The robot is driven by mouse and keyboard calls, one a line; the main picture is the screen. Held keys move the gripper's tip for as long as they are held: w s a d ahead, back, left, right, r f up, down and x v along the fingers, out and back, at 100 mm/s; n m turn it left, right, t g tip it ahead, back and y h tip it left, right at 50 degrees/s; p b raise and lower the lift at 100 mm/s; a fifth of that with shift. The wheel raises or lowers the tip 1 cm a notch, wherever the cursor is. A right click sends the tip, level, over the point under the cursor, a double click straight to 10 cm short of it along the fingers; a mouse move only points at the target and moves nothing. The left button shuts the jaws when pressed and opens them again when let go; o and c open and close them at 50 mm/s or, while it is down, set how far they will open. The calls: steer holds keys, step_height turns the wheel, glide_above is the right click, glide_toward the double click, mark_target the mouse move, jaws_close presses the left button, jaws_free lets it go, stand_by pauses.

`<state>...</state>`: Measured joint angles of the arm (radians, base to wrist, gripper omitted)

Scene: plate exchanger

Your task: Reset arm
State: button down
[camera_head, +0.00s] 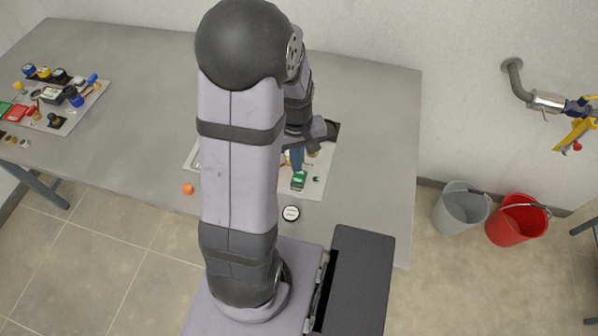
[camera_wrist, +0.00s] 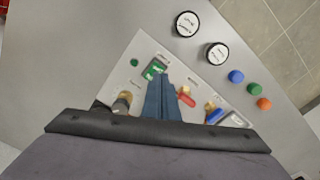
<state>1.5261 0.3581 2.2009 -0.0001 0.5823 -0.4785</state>
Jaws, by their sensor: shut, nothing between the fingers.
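My gripper (camera_wrist: 160,96) is shut and empty, its blue fingers together over a light panel (camera_wrist: 203,82) on the grey table. In the wrist view, the fingertips are close to a green block (camera_wrist: 154,68) on the panel; I cannot tell whether they touch it. A red-handled part (camera_wrist: 186,97) and a blue-handled part (camera_wrist: 214,116) sit to the right of the fingers. A brass-coloured part (camera_wrist: 122,103) is to their left. In the head view, my arm hides part of the panel (camera_head: 315,188), and the gripper (camera_head: 298,163) is only partly visible.
Two round gauges (camera_wrist: 187,24) (camera_wrist: 217,53) and blue (camera_wrist: 236,76), green (camera_wrist: 254,89) and orange (camera_wrist: 264,104) caps lie beside the panel. Another panel (camera_head: 90,98) with several parts is at left. Grey (camera_head: 460,210) and red (camera_head: 515,222) buckets stand on the floor. The table's right side is clear.

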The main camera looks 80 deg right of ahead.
stand_by(0.5)
steer(key=a+m, duration=0.1)
steer(key=a, duration=0.2)
steer(key=a+m+y, duration=0.1)
steer(key=a, duration=0.2)
steer(key=w+a+m+y, duration=0.1)
steer(key=a+m, duration=0.1)
steer(key=a, duration=0.1)
steer(key=shift+a+f, duration=0.15)
steer(key=w+a+r+n+h, duration=0.1)
steer(key=w+a+r+n, duration=0.2)
steer(key=w+a+n, duration=0.5)
steer(key=w+a+r+n+h, duration=0.1)
steer(key=w+a+r+n, duration=0.2)
steer(key=w+a+n, duration=0.5)
steer(key=w+a, duration=0.3)
steer(key=a, duration=0.5)
steer(key=shift+w+r, duration=0.2)
steer(key=shift+w, duration=0.05)
steer(key=shift+f, duration=0.1)
